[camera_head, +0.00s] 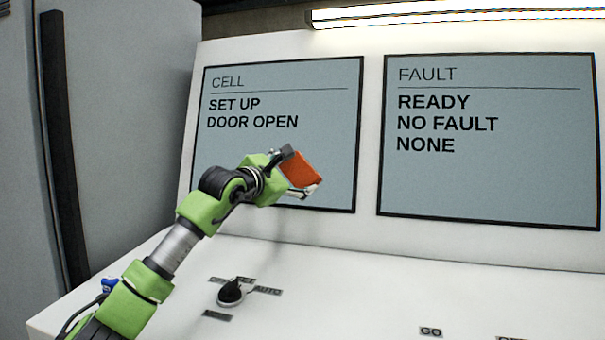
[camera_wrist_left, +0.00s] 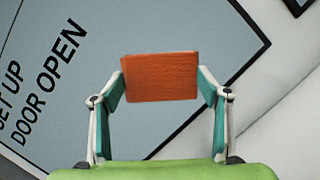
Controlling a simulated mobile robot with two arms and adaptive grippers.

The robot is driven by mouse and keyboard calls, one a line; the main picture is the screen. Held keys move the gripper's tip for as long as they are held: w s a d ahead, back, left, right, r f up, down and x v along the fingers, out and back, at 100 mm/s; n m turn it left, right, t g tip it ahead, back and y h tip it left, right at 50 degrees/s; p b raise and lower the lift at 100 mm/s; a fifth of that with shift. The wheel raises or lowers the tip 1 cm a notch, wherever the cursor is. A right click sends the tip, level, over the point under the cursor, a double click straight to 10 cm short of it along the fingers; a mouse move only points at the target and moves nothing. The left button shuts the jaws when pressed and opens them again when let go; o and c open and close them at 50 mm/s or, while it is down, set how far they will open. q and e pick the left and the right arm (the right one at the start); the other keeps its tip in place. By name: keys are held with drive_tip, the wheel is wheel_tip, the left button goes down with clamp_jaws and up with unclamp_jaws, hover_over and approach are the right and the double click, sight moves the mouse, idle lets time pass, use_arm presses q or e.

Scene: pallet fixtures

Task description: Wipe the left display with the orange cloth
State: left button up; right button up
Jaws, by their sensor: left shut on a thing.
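The left display (camera_head: 330,110) is a grey-blue screen with a dark frame, reading CELL, SET UP, DOOR OPEN. It also fills much of the left wrist view (camera_wrist_left: 100,110). My left gripper (camera_head: 303,172) is shut on the orange cloth (camera_head: 301,169), a small block-like rectangle, in front of the display's lower right part. In the left wrist view the cloth (camera_wrist_left: 160,77) sits between the two fingertips and overlaps the display near its lower edge. I cannot tell whether the cloth touches the screen. My right gripper is not in view.
The right display (camera_head: 490,180) reads FAULT, READY, NO FAULT, NONE. Below is a white sloped panel (camera_head: 350,290) with a black rotary knob (camera_head: 231,293) near my left arm and a GO label (camera_head: 431,332). A grey cabinet (camera_head: 125,120) stands at the left. A lamp (camera_head: 450,15) is above.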

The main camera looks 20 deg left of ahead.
use_arm(q)
drive_tip(key=shift+s+a+p, duration=0.1)
drive_tip(key=shift+a+p, duration=0.5)
drive_tip(key=shift+a, duration=1.35)
drive_tip(key=shift+a+p, duration=0.3)
drive_tip(key=shift+a, duration=0.2)
drive_tip(key=a+p, duration=0.1)
drive_tip(key=a, duration=0.1)
drive_tip(key=shift+s+a, duration=0.1)
drive_tip(key=shift+a, duration=0.3)
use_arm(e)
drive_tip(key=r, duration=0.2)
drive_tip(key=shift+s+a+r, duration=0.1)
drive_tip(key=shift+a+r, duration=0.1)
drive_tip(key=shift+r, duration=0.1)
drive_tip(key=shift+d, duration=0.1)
use_arm(q)
drive_tip(key=b, duration=0.4)
approach(281, 171)
drive_tip(key=shift+w+a+r, duration=0.55)
drive_tip(key=shift+w+a, duration=0.05)
drive_tip(key=shift+w, duration=0.75)
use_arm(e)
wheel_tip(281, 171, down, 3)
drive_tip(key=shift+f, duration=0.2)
